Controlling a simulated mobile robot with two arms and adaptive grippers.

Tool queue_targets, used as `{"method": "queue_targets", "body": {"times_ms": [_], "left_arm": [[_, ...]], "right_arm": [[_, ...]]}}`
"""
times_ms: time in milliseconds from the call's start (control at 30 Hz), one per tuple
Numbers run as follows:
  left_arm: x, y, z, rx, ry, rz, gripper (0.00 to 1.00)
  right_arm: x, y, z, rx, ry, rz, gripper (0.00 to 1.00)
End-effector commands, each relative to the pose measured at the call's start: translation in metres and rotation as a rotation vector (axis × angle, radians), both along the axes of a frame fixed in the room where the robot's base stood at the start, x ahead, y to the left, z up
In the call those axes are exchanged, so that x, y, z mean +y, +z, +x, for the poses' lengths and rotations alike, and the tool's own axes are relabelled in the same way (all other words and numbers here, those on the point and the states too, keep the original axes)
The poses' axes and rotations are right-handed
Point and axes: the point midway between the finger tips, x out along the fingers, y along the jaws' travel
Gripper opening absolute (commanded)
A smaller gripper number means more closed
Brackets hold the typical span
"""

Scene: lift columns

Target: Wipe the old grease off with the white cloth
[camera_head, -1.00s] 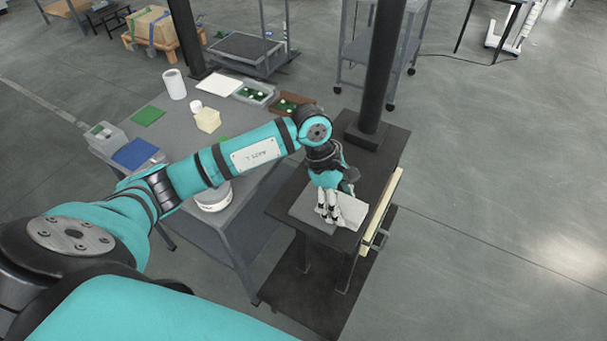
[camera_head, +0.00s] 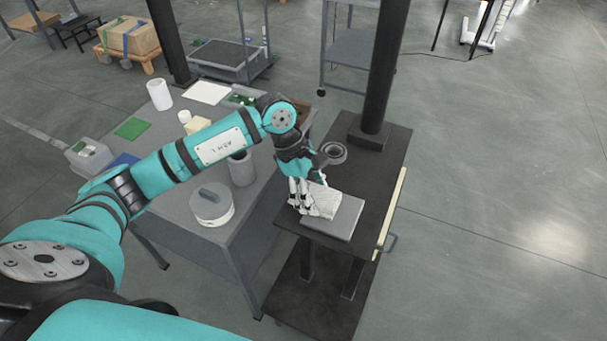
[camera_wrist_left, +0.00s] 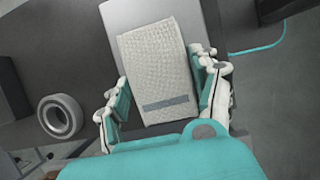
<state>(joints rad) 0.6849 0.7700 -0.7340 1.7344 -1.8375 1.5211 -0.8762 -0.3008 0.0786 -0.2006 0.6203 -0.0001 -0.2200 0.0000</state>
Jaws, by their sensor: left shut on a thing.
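My left gripper (camera_head: 303,196) is shut on a white textured cloth (camera_head: 323,202) and holds it over a grey flat plate (camera_head: 343,220) on the dark table (camera_head: 285,221). In the left wrist view the cloth (camera_wrist_left: 160,68) lies between the fingers (camera_wrist_left: 163,95) of the gripper and covers part of the plate (camera_wrist_left: 119,18). A dark grey strip shows on the cloth's near end. I cannot make out any grease on the bare part of the plate. My right gripper is not in view.
A dark grey ring (camera_head: 334,153) lies on the table behind the gripper, near a black column (camera_head: 380,75). Open floor lies to the right.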

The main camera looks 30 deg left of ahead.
Motion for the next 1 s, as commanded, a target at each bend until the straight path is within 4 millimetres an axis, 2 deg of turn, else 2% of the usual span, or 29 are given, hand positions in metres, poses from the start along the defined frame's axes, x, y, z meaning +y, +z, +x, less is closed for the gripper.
{"method": "queue_targets", "body": {"times_ms": [100, 633, 800, 1000], "left_arm": [[0.003, 0.025, 0.002, -0.006, 0.003, 0.002, 0.33], [0.014, 0.07, 0.005, -0.003, 0.018, 0.001, 0.33], [0.016, 0.08, 0.005, -0.002, 0.019, 0.001, 0.33], [0.016, 0.081, 0.005, -0.001, 0.02, 0.0, 0.33]], "right_arm": [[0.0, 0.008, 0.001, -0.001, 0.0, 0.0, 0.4], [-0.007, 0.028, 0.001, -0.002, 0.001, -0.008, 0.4], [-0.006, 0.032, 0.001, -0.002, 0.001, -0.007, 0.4], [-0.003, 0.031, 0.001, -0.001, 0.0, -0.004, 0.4]]}}
